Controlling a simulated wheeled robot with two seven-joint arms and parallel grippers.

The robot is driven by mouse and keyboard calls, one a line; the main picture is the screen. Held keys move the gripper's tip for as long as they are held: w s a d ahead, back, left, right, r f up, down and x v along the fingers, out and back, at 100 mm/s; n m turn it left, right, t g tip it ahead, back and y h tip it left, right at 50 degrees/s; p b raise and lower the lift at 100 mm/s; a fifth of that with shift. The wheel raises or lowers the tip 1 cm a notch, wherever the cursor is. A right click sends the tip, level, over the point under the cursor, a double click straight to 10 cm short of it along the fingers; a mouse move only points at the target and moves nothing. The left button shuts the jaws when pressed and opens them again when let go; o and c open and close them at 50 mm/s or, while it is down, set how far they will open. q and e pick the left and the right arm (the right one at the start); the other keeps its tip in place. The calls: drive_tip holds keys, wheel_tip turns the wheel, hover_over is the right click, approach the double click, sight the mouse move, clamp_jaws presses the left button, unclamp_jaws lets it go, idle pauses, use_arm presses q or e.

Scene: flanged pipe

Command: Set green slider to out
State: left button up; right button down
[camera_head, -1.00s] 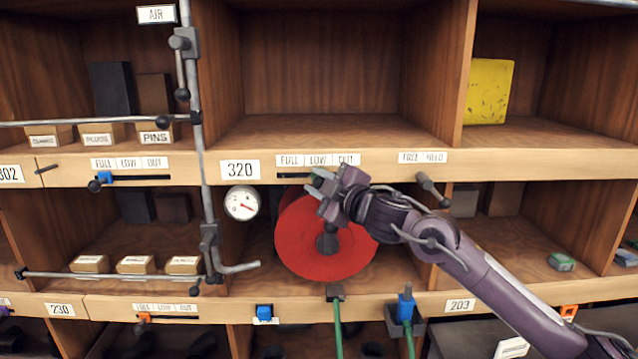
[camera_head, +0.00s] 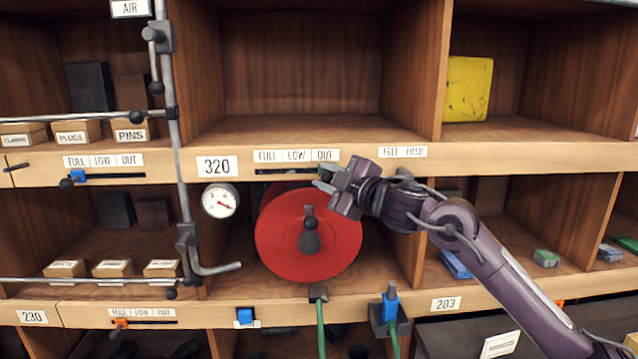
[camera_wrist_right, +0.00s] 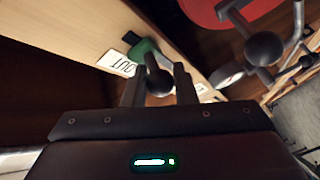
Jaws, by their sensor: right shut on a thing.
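The green slider (camera_head: 321,172) sits in its slot (camera_head: 275,171) on the shelf edge at 320, below the OUT label (camera_head: 325,155). In the right wrist view the green slider (camera_wrist_right: 143,48) is beside the OUT label (camera_wrist_right: 117,65), and its dark ball knob (camera_wrist_right: 157,80) is between the fingers. My right gripper (camera_head: 323,179) is shut on this knob and partly covers the slider in the head view. The fingers (camera_wrist_right: 159,72) also show in the wrist view. My left gripper is out of view.
A red reel (camera_head: 290,245) is below the slot. A gauge (camera_head: 220,200) and a grey vertical pipe (camera_head: 178,140) stand left of it. The compartment above is empty.

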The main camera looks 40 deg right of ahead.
drive_tip(key=c, duration=1.4)
unclamp_jaws()
drive_tip(key=shift+d, duration=0.15)
drive_tip(key=shift+o, duration=1)
drive_tip(key=shift+s+d, duration=0.15)
drive_tip(key=shift+d, duration=0.05)
drive_tip(key=shift+a, duration=0.1)
drive_tip(key=shift+a, duration=0.1)
drive_tip(key=shift+s+f+b, duration=0.15)
drive_tip(key=shift+s+b, duration=0.15)
drive_tip(key=shift+b, duration=0.05)
drive_tip(key=s+b, duration=0.3)
drive_tip(key=s, duration=0.4)
drive_tip(key=shift+d, duration=0.35)
